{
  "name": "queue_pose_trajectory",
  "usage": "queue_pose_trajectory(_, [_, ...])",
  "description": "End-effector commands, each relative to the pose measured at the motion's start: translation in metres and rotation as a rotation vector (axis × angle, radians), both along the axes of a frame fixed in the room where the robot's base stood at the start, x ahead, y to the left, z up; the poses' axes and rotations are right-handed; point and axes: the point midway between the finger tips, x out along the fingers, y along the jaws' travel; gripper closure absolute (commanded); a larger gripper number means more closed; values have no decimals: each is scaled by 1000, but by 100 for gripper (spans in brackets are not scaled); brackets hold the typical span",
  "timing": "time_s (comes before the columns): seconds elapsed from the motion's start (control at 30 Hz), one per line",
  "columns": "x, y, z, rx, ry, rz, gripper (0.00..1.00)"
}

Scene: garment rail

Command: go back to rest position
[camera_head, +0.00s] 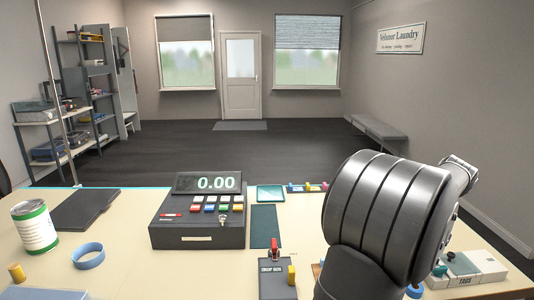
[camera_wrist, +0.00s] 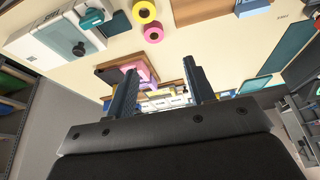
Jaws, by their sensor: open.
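In the wrist view my gripper (camera_wrist: 160,88) shows two dark fingers spread apart, with nothing held between them. The view appears turned over, with the table (camera_wrist: 220,60) filling its upper part. A pink item on a brown block (camera_wrist: 108,76) lies beyond the left finger, apart from it as far as I can tell. In the head view my dark arm fills the lower right, over the right part of the table, and hides what lies behind it. I cannot make out the fingers there.
A cash register (camera_head: 197,232) stands mid-table, with a small red-levered device (camera_head: 278,275) beside it. A can (camera_head: 35,227), blue ring (camera_head: 88,256) and dark folder (camera_head: 84,209) are at left. A white box labelled TAGS (camera_head: 480,268) sits right of my arm. Yellow and pink rolls (camera_wrist: 154,33) show in the wrist view.

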Motion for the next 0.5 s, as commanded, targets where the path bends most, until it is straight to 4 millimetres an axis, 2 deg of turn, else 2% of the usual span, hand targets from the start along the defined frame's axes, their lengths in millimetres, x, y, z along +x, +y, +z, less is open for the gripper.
queue_pose_trajectory(0.1, [21, 15, 1, 0, 0, 37, 51])
queue_pose_trajectory(0.5, [81, 68, 3, 0, 1, 144, 51])
